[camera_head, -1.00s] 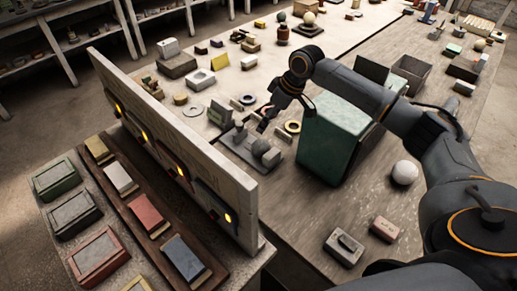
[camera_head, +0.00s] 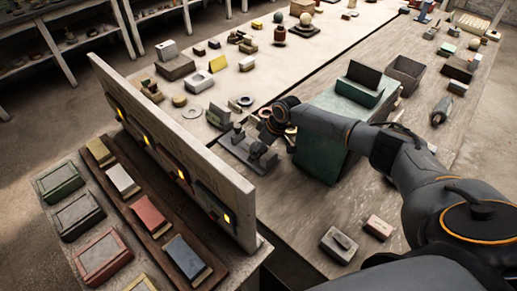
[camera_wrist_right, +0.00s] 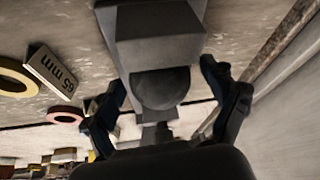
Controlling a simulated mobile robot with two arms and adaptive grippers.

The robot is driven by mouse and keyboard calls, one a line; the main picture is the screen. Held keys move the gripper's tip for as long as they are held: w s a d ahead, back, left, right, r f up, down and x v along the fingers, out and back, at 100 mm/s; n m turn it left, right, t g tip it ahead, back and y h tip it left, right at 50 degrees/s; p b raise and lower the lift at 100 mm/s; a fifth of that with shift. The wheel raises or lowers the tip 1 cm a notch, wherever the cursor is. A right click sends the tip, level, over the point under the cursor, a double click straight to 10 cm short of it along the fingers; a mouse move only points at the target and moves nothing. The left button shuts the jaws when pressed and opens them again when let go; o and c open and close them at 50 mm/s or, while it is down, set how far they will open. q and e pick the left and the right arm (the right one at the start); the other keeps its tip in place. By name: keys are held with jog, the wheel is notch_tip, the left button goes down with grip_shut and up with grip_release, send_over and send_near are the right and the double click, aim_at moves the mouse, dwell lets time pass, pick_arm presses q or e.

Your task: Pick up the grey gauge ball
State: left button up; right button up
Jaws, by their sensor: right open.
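The grey gauge ball (camera_wrist_right: 160,88) shows dark and round in the right wrist view, against a grey block (camera_wrist_right: 158,48). My right gripper (camera_wrist_right: 163,78) is open, with one finger on either side of the ball. I cannot tell whether the fingers touch it. In the head view the right gripper (camera_head: 268,133) is low over the grey gauge stand (camera_head: 236,150), beside the green box. The ball is hard to make out there, partly hidden by the gripper. My left gripper is not in view.
The green box (camera_head: 320,150) stands close to the right of my right gripper. An upright board with lights (camera_head: 170,150) stands to the left. A "65 mm" label (camera_wrist_right: 50,72) and rings lie near the stand. Two small blocks (camera_head: 340,244) lie at the front.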

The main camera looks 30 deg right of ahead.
jog(key=shift+w+f, duration=0.1)
jog(key=shift+f, duration=0.1)
jog(key=c, duration=1.4)
jog(key=shift+r, duration=0.1)
jog(key=c, duration=0.3)
jog(key=shift+c, duration=0.2)
